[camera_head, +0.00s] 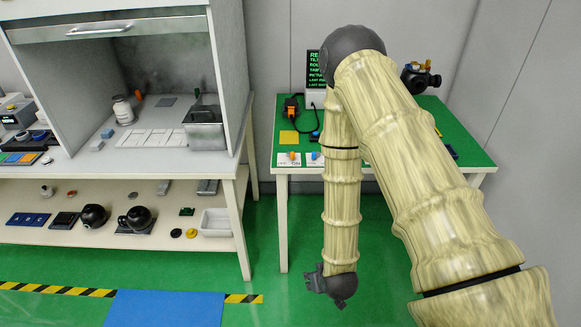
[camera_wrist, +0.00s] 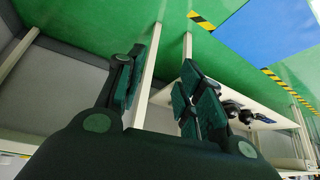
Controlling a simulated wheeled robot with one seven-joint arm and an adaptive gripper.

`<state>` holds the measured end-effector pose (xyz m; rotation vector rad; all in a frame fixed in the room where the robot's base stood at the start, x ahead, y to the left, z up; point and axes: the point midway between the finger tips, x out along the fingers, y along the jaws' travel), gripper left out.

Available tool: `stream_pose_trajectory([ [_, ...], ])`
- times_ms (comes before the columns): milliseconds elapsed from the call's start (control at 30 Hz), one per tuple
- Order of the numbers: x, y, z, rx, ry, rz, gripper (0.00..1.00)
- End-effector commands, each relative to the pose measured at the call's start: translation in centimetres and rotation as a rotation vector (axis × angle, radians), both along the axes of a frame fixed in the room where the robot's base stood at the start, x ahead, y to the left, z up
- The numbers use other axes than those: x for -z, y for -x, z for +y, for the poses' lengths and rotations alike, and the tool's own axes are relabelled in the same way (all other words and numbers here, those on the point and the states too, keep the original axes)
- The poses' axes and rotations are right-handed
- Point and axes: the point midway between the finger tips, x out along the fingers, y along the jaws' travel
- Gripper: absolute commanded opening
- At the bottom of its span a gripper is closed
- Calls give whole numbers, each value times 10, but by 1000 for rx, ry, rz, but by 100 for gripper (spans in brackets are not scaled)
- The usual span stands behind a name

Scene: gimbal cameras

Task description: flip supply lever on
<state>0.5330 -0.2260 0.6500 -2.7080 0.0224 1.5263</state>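Two small white lever panels sit at the front edge of the green-topped table in the head view. One has an orange lever (camera_head: 291,155) with dark lettering that seems to read ON beside it. The other has a blue lever (camera_head: 314,155), partly beside my arm. The lettering is too small to tell which one is the supply lever. My gripper (camera_head: 318,284) hangs low in front of the table, below and apart from the panels. In the wrist view my gripper (camera_wrist: 163,86) is open, with nothing between its fingers. My arm hides the table's middle.
A dark screen with green text (camera_head: 317,70), an orange-and-black device (camera_head: 291,107) and a yellow square (camera_head: 289,138) are on the green table (camera_head: 462,133). A fume-hood bench (camera_head: 248,150) with loaded shelves stands left. The floor before the table is clear.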

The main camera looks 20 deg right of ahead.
Motion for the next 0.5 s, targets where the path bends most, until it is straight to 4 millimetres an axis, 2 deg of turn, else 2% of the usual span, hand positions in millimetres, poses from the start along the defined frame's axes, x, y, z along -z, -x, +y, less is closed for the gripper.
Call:
stream_pose_trajectory([
  [33, 9, -29, -1, 3, 2, -71, 37],
  [167, -5, -94, -4, 8, 12, -247, 37],
  [300, -28, -158, -8, 17, 25, -433, 37],
  [500, -77, -235, -17, 40, 51, -697, 37],
])
